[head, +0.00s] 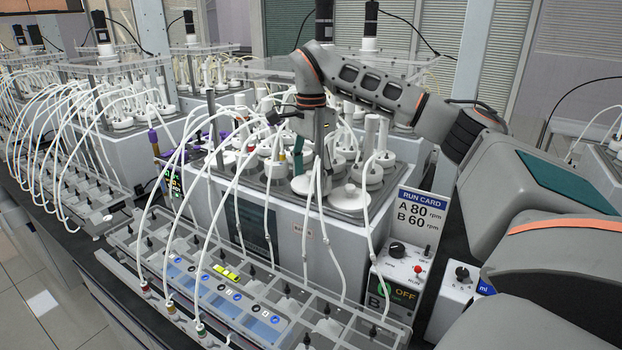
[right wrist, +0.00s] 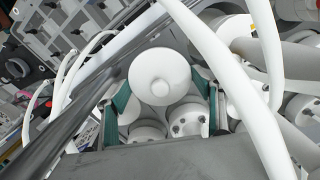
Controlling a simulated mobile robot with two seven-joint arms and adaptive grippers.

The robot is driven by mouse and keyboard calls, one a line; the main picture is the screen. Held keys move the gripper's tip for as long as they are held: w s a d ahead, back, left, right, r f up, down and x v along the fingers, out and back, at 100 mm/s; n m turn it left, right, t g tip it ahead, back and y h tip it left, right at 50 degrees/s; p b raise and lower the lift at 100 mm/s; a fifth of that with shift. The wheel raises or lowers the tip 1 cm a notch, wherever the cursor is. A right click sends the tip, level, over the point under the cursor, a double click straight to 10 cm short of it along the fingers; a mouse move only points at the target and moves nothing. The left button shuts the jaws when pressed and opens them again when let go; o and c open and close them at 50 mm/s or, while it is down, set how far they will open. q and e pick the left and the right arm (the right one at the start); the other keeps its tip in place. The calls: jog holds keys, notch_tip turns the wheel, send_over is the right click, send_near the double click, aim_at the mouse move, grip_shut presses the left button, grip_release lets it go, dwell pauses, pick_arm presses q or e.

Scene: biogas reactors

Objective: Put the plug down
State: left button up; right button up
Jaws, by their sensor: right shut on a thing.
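The plug (right wrist: 161,78) is a round white piece with a small raised disc in its middle. In the right wrist view it sits between the two teal fingers of my right gripper (right wrist: 160,106), which is shut on it. White vessel tops with small holes show below and behind the plug. In the head view my right gripper (head: 312,158) points down among the white tubes above the reactor bath (head: 270,195). A white round lid (head: 349,199) lies on the bath's front right. My left gripper is not in view.
White hoses arch close around my right gripper and run down to the clear-covered front rack (head: 250,300). White capped vessels (head: 373,172) crowd the bath top. A run card (head: 420,215) and a switch box (head: 400,265) stand at the right. Free room is tight.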

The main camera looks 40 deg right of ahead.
aim_at(311, 171)
jog(key=shift+s+a+f, duration=0.1)
jog(key=shift+f, duration=0.2)
jog(key=shift+f, duration=0.2)
jog(key=shift+s+f, duration=0.25)
jog(key=shift+f, duration=0.2)
jog(key=c, duration=0.5)
jog(key=o, duration=1.4)
jog(key=shift+a, duration=0.1)
jog(key=shift+o, duration=1.1)
jog(key=shift+w+f, duration=0.2)
jog(key=shift+w, duration=0.15)
jog(key=shift+r, duration=0.15)
jog(key=shift+d+r, duration=0.25)
jog(key=shift+r, duration=0.35)
notch_tip(311, 171, up, 12)
jog(key=shift+r, duration=0.15)
